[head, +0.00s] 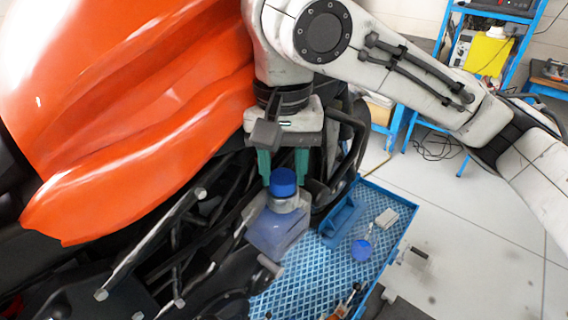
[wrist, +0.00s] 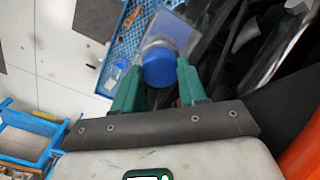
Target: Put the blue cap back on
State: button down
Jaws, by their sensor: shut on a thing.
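The blue cap (head: 283,182) is between the green fingers of my gripper (head: 283,170), which is shut on it. In the wrist view the cap (wrist: 159,68) sits between the two fingertips (wrist: 160,70). Directly below it is a translucent bottle (head: 275,232) with a pale neck and bluish body, slightly tilted in the head view. The cap lines up with the neck and appears to touch it. I cannot tell whether it is fully seated. The bottle also shows beyond the cap in the wrist view (wrist: 168,28).
The orange motorcycle fairing (head: 130,110) and dark frame parts (head: 170,250) crowd the left. A blue tray (head: 300,290) with a mesh floor lies below right, holding a round blue item (head: 361,249) and small parts. Open floor (head: 480,230) lies right; blue racks (head: 420,125) stand behind.

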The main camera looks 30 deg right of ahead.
jog(key=c, duration=0.5)
grip_release()
jog(key=o, duration=0.4)
jog(key=shift+o, duration=0.2)
